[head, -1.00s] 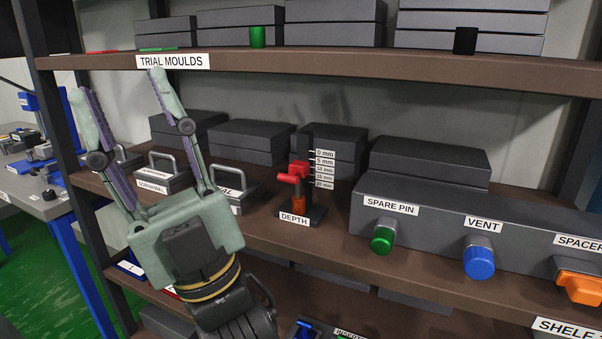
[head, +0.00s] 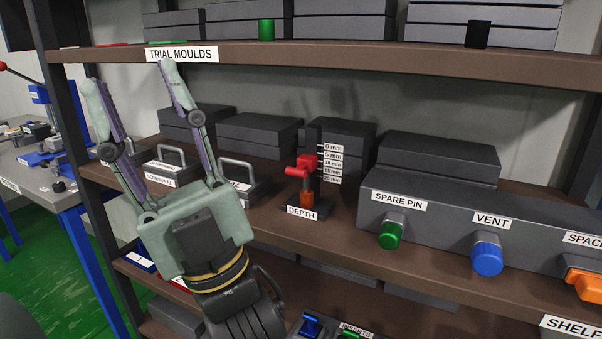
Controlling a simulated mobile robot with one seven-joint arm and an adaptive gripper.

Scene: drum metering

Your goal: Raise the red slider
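The red slider (head: 304,166) sits on a dark upright post of the depth gauge on the middle shelf. Its red handle sticks out to the left. A white scale (head: 332,163) marked from 0 mm to 20 mm stands beside it, and the slider's top looks roughly level with the 5 mm mark. An orange-brown part (head: 306,197) shows below the slider, above the DEPTH label (head: 301,213). My gripper (head: 130,78) is open and empty, fingers pointing up, to the left of the slider and apart from it. Nothing hides the slider.
Handled mould blocks (head: 237,185) stand left of the gauge, partly behind my gripper. A grey housing (head: 450,205) with a green knob (head: 391,234) and a blue knob (head: 487,258) is to the right. The upper shelf (head: 400,60) overhangs; dark slabs lie behind.

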